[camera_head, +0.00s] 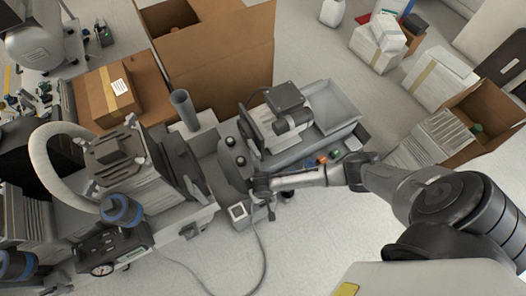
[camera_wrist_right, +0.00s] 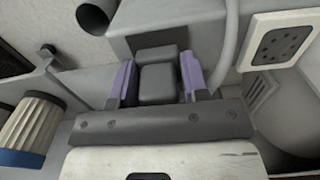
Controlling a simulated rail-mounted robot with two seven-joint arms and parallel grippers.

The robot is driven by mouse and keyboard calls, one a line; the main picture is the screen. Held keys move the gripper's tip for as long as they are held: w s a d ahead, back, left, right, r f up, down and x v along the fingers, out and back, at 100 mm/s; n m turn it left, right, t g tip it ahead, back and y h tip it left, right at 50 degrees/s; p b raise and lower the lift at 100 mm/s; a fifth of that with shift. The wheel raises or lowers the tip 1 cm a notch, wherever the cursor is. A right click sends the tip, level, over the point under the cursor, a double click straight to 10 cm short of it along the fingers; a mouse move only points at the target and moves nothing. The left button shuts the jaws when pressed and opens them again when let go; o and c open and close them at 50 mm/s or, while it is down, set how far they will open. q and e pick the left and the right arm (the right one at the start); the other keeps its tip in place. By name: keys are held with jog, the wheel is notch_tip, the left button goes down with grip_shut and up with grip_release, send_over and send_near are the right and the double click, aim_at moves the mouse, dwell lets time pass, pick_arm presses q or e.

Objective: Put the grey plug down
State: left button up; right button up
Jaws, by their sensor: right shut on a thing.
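The grey plug (camera_wrist_right: 158,78) is a small dark grey block in the right wrist view. My right gripper (camera_wrist_right: 158,84) is shut on it, with a purple-lined finger on each side. In the head view my right gripper (camera_head: 262,190) is at the front of the grey machine, near a small white box with a cable; the plug is too small to make out there. Whether the plug touches the grey surface behind it I cannot tell. My left gripper is not in view.
A white plate with dark holes (camera_wrist_right: 281,47) is right of the plug. A grey pipe (camera_wrist_right: 95,14) and a ribbed filter (camera_wrist_right: 36,122) are to the left. A compressor (camera_head: 125,165) with a white hose stands left in the head view. Open floor (camera_head: 330,240) lies in front.

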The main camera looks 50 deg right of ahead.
jog(key=shift+f, duration=0.35)
jog(key=o, duration=1.2)
jog(key=shift+r, duration=0.1)
